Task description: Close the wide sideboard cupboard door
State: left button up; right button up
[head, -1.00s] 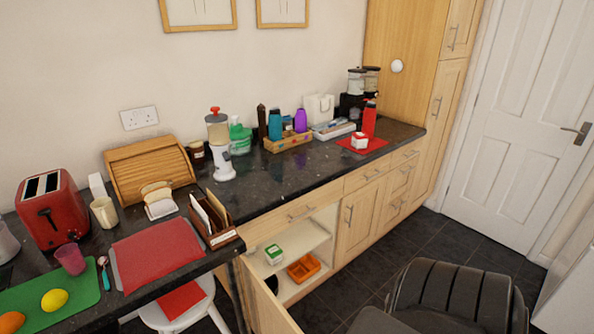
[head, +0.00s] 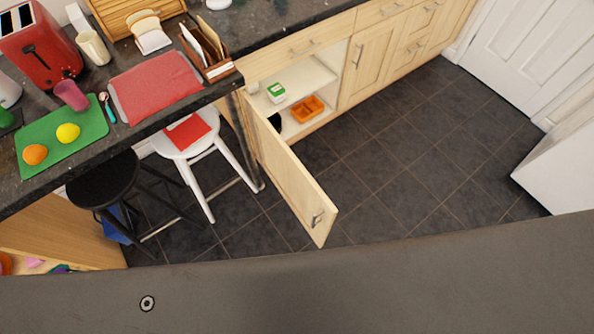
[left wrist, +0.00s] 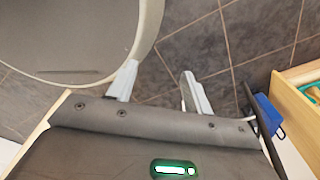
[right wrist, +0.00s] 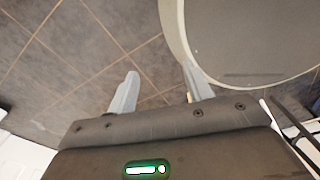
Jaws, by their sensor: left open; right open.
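The wide sideboard cupboard door (head: 285,180) is pale wood and stands open, swung far out from the cupboard over the floor. Its metal handle (head: 317,217) is near the free end. The open cupboard (head: 330,85) shows a white shelf, a small green-and-white box (head: 276,92) and an orange tray (head: 307,108). My left gripper (left wrist: 158,72) is open and empty above floor tiles in the left wrist view. My right gripper (right wrist: 160,75) is open and empty in the right wrist view. Neither gripper shows in the head view, and neither touches the door visibly.
A white stool (head: 190,148) with a red top and a black stool (head: 105,180) stand left of the door under the counter (head: 150,125). The tiled floor (head: 410,150) right of the door is clear. A white unit (head: 565,160) stands at the far right.

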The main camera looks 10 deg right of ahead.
aim_at(311, 205)
jog(key=z, duration=2.2)
jog(key=k, duration=0.9)
jog(key=u, duration=1.25)
jog(key=i, duration=0.5)
jog(key=u, duration=0.05)
